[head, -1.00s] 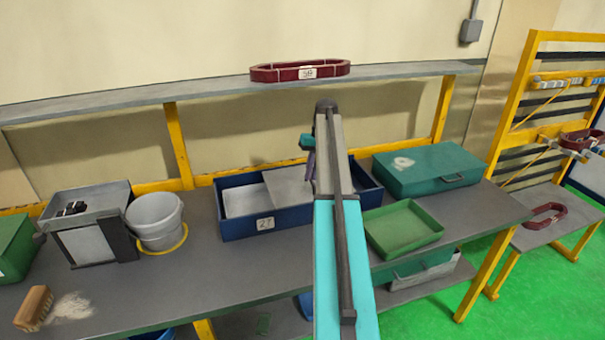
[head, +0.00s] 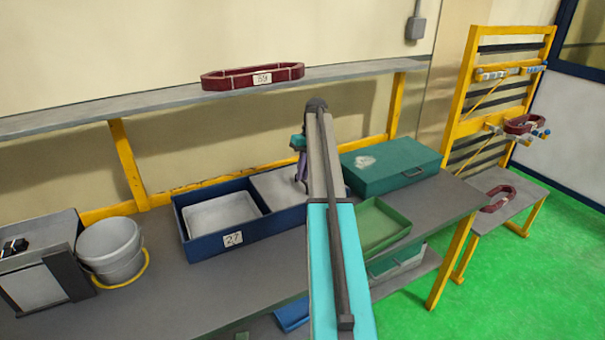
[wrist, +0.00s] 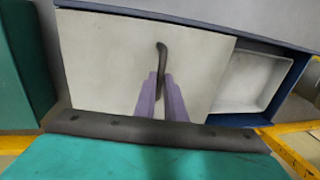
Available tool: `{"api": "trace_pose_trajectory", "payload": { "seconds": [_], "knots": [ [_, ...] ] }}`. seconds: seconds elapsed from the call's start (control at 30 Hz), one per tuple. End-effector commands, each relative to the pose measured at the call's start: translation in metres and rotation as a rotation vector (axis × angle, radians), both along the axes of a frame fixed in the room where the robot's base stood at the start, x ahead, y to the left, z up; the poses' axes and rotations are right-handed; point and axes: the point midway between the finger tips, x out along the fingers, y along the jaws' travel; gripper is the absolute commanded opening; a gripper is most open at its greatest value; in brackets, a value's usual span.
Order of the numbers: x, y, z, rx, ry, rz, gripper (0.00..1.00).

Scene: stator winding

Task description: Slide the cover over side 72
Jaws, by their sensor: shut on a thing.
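The cover (head: 272,188) is a flat pale grey plate on the long blue box (head: 205,254). In the wrist view the cover (wrist: 100,62) has a dark bar handle, and my gripper (wrist: 160,78) is shut on that handle. In the head view my gripper (head: 301,170) is partly hidden by my arm. The cover lies over the right part of the box in the head view. The left compartment (head: 222,214), above the label 27 (head: 233,239), is open and shows a pale inside. No label 72 is visible; my arm hides part of the box front.
A green case (head: 392,164) and a green tray (head: 385,222) stand right of the box. A grey bucket (head: 110,248) stands to its left. A dark red coil (head: 253,77) lies on the shelf above. Bench surface in front of the box is free.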

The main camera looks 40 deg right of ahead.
Motion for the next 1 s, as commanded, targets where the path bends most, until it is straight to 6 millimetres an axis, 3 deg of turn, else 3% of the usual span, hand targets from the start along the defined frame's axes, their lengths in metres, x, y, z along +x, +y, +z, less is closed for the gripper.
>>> {"api": "trace_pose_trajectory", "payload": {
  "seconds": [0.27, 0.3, 0.4, 0.77, 1.0],
  "knots": [
    [0.0, 0.0, 0.0, -0.012, 0.01, 0.002, 0.0],
    [0.001, 0.001, 0.0, -0.012, 0.009, 0.004, 0.17],
    [0.003, 0.004, 0.0, -0.011, 0.008, 0.008, 0.29],
    [0.006, 0.008, 0.001, -0.009, 0.007, 0.014, 0.29],
    [0.007, 0.006, 0.015, -0.009, 0.004, 0.015, 0.29]
  ]
}}
